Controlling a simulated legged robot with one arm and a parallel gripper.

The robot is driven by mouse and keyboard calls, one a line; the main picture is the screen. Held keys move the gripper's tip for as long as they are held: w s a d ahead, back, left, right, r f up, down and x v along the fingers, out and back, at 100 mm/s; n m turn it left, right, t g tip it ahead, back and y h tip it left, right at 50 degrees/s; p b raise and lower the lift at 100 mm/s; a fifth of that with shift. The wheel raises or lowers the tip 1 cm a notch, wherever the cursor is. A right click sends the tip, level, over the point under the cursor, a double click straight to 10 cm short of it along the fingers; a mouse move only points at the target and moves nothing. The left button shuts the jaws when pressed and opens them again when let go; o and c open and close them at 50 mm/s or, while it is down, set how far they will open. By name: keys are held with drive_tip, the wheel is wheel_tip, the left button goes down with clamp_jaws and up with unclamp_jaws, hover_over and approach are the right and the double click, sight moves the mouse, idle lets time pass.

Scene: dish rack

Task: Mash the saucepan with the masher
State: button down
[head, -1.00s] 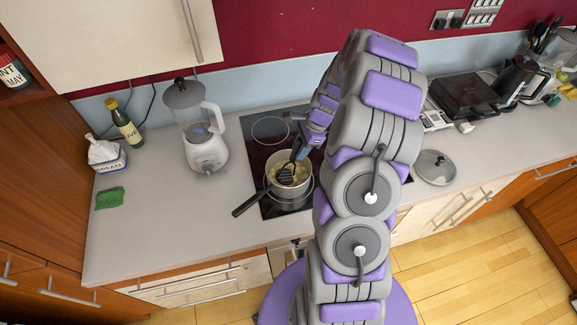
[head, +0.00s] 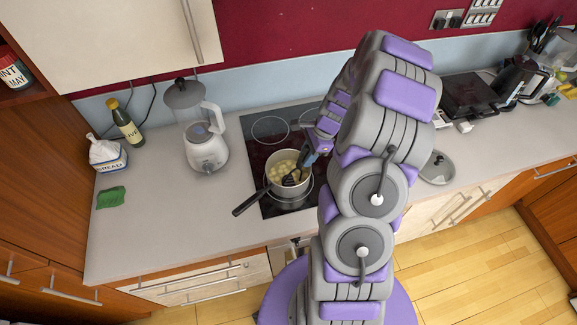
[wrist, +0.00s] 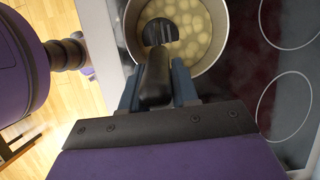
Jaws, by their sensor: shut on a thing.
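The saucepan (head: 274,186) stands on the black hob with its dark handle pointing to the lower left. It holds pale yellow round pieces, which also show in the wrist view's saucepan (wrist: 223,50). My gripper (head: 308,160) is at the pan's right side, shut on the masher's dark handle. The masher (wrist: 156,75) runs from between the jaws (wrist: 157,95) to a black head inside the pan, over the pieces near the rim. In the head view the masher's head (head: 291,179) sits in the right part of the pan. Whether it presses on the pieces is unclear.
The hob (head: 258,150) has free rings behind the pan. A glass lid (head: 437,169) lies right of my arm. The front left counter is clear.

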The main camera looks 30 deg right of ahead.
drive_tip(key=w+d+p, duration=0.1)
drive_tip(key=w, duration=0.1)
drive_tip(key=w+d+r, duration=0.1)
drive_tip(key=w+d, duration=0.1)
drive_tip(key=shift+d+r+p, duration=0.1)
drive_tip(key=shift+d+p, duration=0.2)
drive_tip(key=shift+p, duration=0.05)
drive_tip(key=shift+f, duration=0.65)
drive_tip(key=a, duration=0.1)
drive_tip(key=a+r+p, duration=0.1)
drive_tip(key=a, duration=0.3)
drive_tip(key=shift+w+a+r+p, duration=0.15)
drive_tip(key=shift+w+a+p, duration=0.1)
drive_tip(key=shift+w+p, duration=0.1)
drive_tip(key=shift+s, duration=0.1)
